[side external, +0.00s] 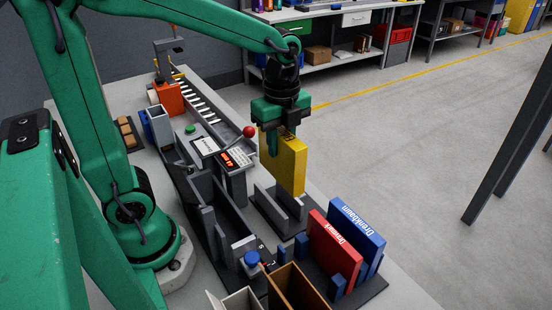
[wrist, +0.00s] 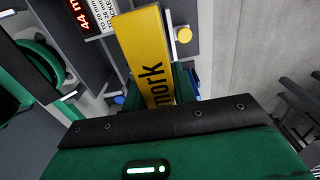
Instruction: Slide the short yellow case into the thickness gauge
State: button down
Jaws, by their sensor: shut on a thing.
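The yellow case (side external: 292,165) is upright in my gripper (side external: 279,138), which is shut on its upper part. In the wrist view the case (wrist: 148,50) shows its narrow yellow face with dark lettering, and the gripper's jaws are mostly hidden behind my gripper body. A display with red digits (wrist: 82,14) shows at the upper left of the wrist view.
A red case (side external: 334,250) and a blue case (side external: 357,236) stand in a rack at the front right. Left of the stand are a long dark trough (side external: 222,205) and a lever with a red knob (side external: 249,131). An open brown box (side external: 297,287) is at the front.

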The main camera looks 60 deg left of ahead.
aim_at(280, 183)
jog(key=shift+f, duration=1.9)
jog(key=shift+f, duration=0.8)
jog(key=shift+f, duration=0.35)
jog(key=shift+f, duration=0.35)
jog(key=shift+f, duration=0.35)
jog(key=shift+f, duration=0.35)
jog(key=shift+f, duration=0.35)
jog(key=shift+f, duration=0.35)
jog(key=shift+f, duration=1)
